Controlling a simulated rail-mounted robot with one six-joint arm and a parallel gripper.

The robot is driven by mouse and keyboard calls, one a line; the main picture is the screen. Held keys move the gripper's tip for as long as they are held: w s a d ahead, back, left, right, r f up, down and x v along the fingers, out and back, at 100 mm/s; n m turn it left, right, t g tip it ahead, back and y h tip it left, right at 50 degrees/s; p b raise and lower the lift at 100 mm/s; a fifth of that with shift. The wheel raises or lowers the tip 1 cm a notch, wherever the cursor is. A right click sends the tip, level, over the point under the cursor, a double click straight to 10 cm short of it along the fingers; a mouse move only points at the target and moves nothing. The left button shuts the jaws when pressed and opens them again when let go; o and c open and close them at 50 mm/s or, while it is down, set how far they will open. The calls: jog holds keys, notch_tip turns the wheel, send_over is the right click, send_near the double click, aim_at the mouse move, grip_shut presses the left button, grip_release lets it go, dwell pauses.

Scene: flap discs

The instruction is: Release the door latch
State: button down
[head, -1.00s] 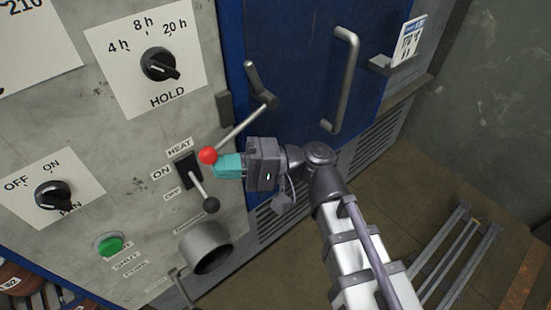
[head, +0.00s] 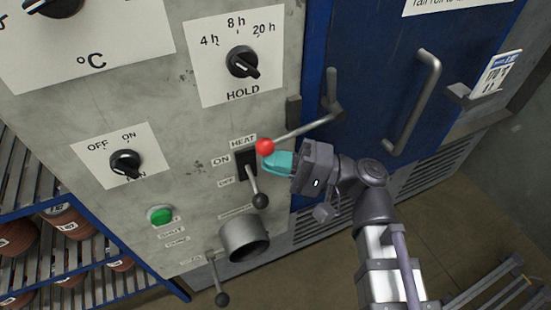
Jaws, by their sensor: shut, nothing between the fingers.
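The door latch lever (head: 308,128) is a grey rod at the left edge of the blue door (head: 375,70). It slopes down to the left and ends in a red ball knob (head: 265,146). My gripper (head: 271,162) has teal fingers, shut and empty. The fingertips are just below and right of the red knob; I cannot tell whether they touch it. The door looks closed. Its long vertical handle (head: 414,105) is to the right of the latch.
Left of the lever, the grey panel holds the HEAT switch with a black-ball lever (head: 259,200), a HOLD dial (head: 242,62), a fan dial (head: 125,162) and a green button (head: 160,215). A round port (head: 244,239) sticks out below. A blue rack (head: 75,250) stands at left.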

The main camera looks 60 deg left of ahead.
jog(key=w+d+f+b, duration=0.5)
jog(key=w+f+b, duration=0.1)
jog(key=w, duration=0.2)
jog(key=shift+d+f, duration=0.25)
jog(key=shift+d, duration=0.15)
